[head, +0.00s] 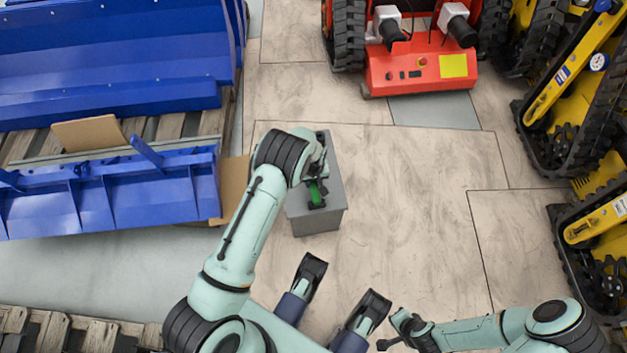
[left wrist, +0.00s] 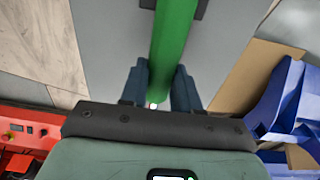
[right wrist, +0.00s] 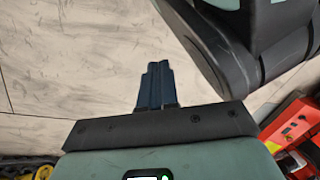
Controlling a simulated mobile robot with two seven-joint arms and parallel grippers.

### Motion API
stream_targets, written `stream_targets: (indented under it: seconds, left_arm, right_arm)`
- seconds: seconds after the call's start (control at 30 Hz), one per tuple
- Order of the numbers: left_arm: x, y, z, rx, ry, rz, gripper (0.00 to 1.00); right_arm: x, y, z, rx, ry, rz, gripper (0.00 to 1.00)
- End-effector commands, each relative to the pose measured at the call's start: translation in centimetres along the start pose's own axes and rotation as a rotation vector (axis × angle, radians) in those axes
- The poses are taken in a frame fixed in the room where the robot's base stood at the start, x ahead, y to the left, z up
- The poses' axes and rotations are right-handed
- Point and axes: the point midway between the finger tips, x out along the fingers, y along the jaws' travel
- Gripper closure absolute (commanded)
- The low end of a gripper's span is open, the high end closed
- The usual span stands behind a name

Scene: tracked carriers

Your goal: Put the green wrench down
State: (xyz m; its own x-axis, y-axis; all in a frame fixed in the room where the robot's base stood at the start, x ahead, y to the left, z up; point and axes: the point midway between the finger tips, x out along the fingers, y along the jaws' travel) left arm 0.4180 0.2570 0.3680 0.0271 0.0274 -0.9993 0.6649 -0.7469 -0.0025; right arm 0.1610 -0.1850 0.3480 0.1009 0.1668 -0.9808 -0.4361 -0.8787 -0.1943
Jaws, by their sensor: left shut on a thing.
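The green wrench (head: 316,196) is in my left gripper (head: 317,180), over the top of a grey box (head: 319,222) near the middle of the head view. In the left wrist view the wrench (left wrist: 173,38) runs up between the two fingers, which are shut on it. A grey surface lies behind it; I cannot tell whether the wrench touches it. My right gripper (head: 393,333) is low in the head view, away from the box. In the right wrist view its fingers (right wrist: 155,86) are together, with nothing between them.
Blue metal parts (head: 110,195) lie on a wooden pallet at the left, with cardboard (head: 90,133) among them. A red tracked carrier (head: 425,68) stands at the back. Yellow tracked machines (head: 590,75) line the right side. The floor (head: 420,190) right of the box is clear.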

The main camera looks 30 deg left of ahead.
Motion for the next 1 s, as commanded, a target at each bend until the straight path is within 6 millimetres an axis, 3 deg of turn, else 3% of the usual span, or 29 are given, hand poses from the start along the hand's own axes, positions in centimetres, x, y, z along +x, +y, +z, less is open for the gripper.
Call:
stream_targets:
  seconds: [0.3,0.33,0.4,0.73,0.87,1.0]
  left_arm:
    - [0.1,0.1,-0.1,0.003,0.003,0.002,1.00]
    - [0.1,0.1,-0.1,0.003,0.002,0.001,0.60]
    - [0.1,0.0,0.0,0.003,0.002,0.001,0.44]
    - [-0.2,0.0,-0.1,0.003,0.002,0.001,0.44]
    - [-1.9,0.1,-0.1,0.003,0.003,0.003,0.44]
    - [-4.9,0.1,-0.1,0.003,0.005,0.004,0.44]
  right_arm:
    - [0.1,0.1,0.1,0.001,-0.004,0.001,1.00]
    - [0.1,0.1,0.1,0.001,-0.005,0.002,1.00]
    - [0.0,0.1,0.1,0.001,-0.004,0.001,1.00]
    - [-0.1,-0.1,0.0,-0.001,0.001,-0.001,1.00]
    - [-0.8,-0.7,-0.7,-0.008,0.026,-0.013,1.00]
    - [-2.2,-2.0,-2.1,-0.022,0.077,-0.037,1.00]
